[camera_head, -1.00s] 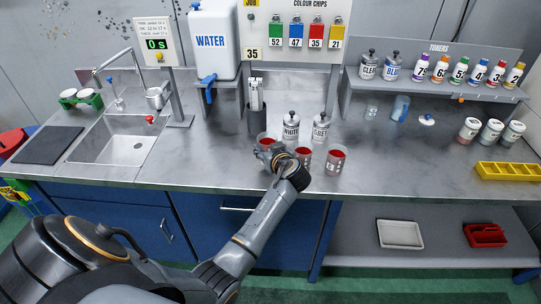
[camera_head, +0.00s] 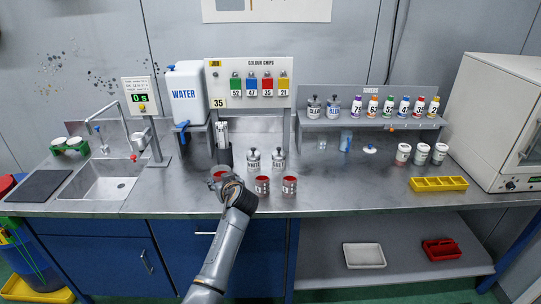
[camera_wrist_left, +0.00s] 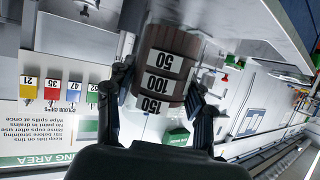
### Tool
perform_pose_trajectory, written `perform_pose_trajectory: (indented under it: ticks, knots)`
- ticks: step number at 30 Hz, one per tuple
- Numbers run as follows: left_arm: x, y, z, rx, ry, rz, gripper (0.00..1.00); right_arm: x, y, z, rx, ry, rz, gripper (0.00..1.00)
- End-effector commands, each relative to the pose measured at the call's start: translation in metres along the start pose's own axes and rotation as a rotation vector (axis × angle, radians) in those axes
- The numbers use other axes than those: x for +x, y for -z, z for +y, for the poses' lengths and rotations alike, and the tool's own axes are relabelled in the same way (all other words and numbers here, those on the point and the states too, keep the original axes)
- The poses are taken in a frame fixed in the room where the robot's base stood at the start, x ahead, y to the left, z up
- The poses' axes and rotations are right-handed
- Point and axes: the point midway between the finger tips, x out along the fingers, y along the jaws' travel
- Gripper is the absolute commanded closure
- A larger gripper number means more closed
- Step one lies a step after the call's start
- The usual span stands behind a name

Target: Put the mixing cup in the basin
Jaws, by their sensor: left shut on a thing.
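The mixing cup (camera_wrist_left: 163,75), with bands marked 50, 100 and 150 and reddish-brown in colour, is between the fingers of my left gripper (camera_wrist_left: 155,100) in the left wrist view. In the head view my left gripper (camera_head: 226,184) is shut on this cup (camera_head: 219,172), over or at the counter's front part. I cannot tell whether the cup touches the counter. The basin (camera_head: 108,186) is a square sink set in the counter at the left, well left of the gripper, and looks empty. My right gripper is not in view.
A tap (camera_head: 112,112) arches over the basin's back, and a timer post (camera_head: 154,140) stands between basin and gripper. The counter front there is clear.

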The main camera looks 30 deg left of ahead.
Motion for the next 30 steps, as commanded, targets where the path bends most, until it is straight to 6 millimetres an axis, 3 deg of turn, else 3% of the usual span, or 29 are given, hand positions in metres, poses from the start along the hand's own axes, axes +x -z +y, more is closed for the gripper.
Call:
perform_pose_trajectory:
  ticks: [7, 11, 17, 24, 30]
  knots:
    - [-0.004, -0.003, 0.001, 0.009, -0.014, 0.001, 0.73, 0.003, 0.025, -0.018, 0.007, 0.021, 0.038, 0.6]
    - [-0.023, -0.015, 0.006, 0.04, -0.067, 0.007, 0.73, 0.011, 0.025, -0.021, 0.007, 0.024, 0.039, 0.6]
    - [-0.087, -0.047, 0.023, 0.133, -0.244, 0.01, 0.73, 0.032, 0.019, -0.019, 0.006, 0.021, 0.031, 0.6]
    - [-0.192, -0.089, 0.038, 0.25, -0.516, 0.001, 0.73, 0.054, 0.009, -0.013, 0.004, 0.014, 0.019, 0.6]
    - [-0.27, -0.109, 0.038, 0.314, -0.714, -0.002, 0.73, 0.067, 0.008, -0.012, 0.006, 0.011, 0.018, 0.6]
